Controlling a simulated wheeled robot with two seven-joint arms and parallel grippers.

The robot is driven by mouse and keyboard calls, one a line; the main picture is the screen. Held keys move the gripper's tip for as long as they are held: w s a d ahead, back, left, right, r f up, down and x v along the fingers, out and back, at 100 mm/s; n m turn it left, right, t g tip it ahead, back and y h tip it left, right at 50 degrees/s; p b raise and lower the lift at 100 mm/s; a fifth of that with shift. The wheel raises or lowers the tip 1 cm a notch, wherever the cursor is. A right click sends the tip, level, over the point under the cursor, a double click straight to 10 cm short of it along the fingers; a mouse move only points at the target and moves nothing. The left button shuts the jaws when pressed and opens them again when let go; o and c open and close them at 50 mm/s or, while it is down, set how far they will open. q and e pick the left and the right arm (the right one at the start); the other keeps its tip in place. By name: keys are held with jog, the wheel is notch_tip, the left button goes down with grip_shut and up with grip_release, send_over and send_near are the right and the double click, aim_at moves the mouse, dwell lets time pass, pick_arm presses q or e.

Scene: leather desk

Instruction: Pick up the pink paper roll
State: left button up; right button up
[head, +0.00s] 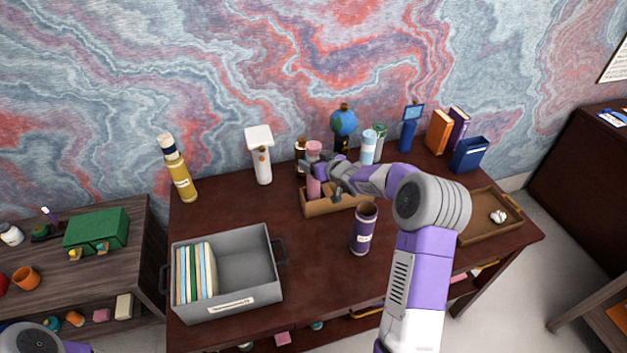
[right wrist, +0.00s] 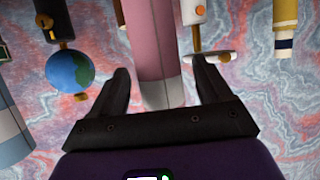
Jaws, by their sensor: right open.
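The pink paper roll (head: 313,186) stands upright in a small wooden tray (head: 318,209) near the back middle of the desk. In the right wrist view, which is upside down, the pink roll (right wrist: 158,45) has a pale grey end band and shows between the two dark fingers. My right gripper (head: 322,170) is at the upper part of the roll. Its fingers (right wrist: 163,75) are open on either side, with a visible gap to the roll. My left gripper is not in view.
A purple cup-like roll (head: 363,230) stands in front of the wooden tray. A grey bin (head: 248,270) with folders is at front left.

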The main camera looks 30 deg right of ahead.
jog(key=shift+w+f, duration=0.3)
jog(key=shift+w, duration=0.35)
jog(key=shift+c, duration=0.3)
grip_shut()
